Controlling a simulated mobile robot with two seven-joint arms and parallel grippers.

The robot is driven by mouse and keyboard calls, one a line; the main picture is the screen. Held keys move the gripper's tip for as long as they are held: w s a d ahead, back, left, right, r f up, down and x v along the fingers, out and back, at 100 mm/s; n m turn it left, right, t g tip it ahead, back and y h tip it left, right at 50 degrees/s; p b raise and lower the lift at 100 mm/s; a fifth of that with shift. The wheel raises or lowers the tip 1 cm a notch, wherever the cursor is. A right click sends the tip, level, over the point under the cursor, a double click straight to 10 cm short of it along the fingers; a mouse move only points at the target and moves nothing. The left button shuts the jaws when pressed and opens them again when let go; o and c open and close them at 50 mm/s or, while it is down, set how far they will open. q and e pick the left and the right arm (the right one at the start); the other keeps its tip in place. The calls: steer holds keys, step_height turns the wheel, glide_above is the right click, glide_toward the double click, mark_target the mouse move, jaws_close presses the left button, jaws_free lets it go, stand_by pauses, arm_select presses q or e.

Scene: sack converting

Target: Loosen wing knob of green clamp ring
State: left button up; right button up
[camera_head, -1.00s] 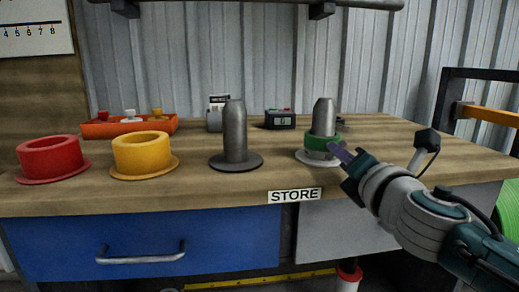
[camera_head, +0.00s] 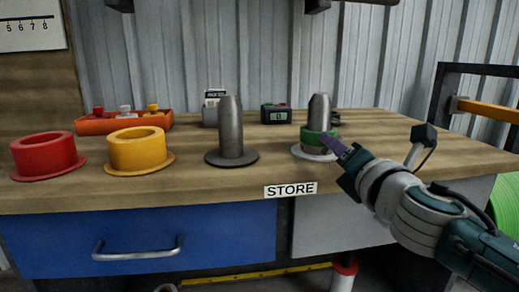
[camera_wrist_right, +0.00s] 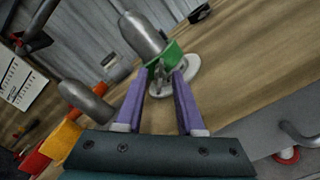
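The green clamp ring (camera_head: 318,141) sits around the base of the right-hand grey post (camera_head: 320,112), on a pale round flange (camera_head: 303,154). In the right wrist view, the green ring (camera_wrist_right: 172,53) faces me, with a small grey wing knob (camera_wrist_right: 158,77) on its near side. My right gripper (camera_head: 336,145) is at the ring's front right. In the right wrist view, its two purple fingers (camera_wrist_right: 161,80) are apart, one on each side of the knob; I cannot tell whether they touch it. My left gripper is in neither view.
A red collar (camera_head: 46,155), a yellow collar (camera_head: 138,150) and a second grey post (camera_head: 231,128) stand to the left on the wooden bench. An orange tray (camera_head: 95,124) and a digital device (camera_head: 276,114) stand behind. The bench front between the posts is clear.

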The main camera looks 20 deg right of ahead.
steer(key=v, duration=0.9)
steer(key=shift+s+p, duration=0.35)
steer(key=shift+p, duration=0.05)
